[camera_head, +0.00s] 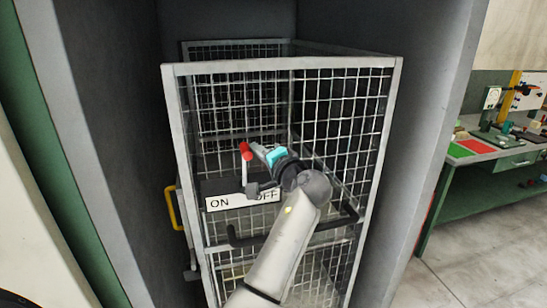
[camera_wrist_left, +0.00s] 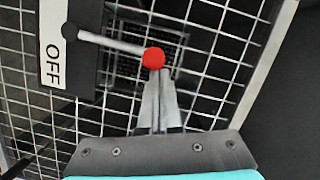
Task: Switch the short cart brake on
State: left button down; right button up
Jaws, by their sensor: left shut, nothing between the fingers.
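The short cart (camera_head: 283,62) is a grey-framed wire mesh cage standing in a dark bay. On its front, a white plate (camera_head: 222,203) reads ON at left and OFF at right, partly covered. The brake lever has a red knob (camera_head: 246,150) and rises about upright above the plate in the head view. In the left wrist view, the knob (camera_wrist_left: 153,57) sits at the fingertips, with the lever's rod (camera_wrist_left: 110,43) running to a black pivot. My left gripper (camera_head: 256,148) is shut and empty at the knob's right side; whether it touches cannot be told.
Grey bay walls (camera_head: 432,130) stand close on both sides of the cart. A black handle bar (camera_head: 245,240) crosses its front, partly behind my arm. A yellow handle (camera_head: 172,208) is at its left. A green workbench (camera_head: 490,165) stands far right, with open floor before it.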

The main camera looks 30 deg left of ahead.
pick_arm(q)
jog(key=s+a+n+h+p, duration=0.1)
jog(key=s+a+n+h, duration=0.1)
jog(key=s+a+n, duration=0.3)
jog(key=shift+s+a+f+n+t, duration=0.3)
jog(key=shift+s+f, duration=0.1)
jog(key=shift+s, duration=0.1)
pick_arm(e)
jog(key=shift+a+r, duration=0.55)
jog(key=shift+r, duration=0.1)
jog(key=shift+r, duration=0.1)
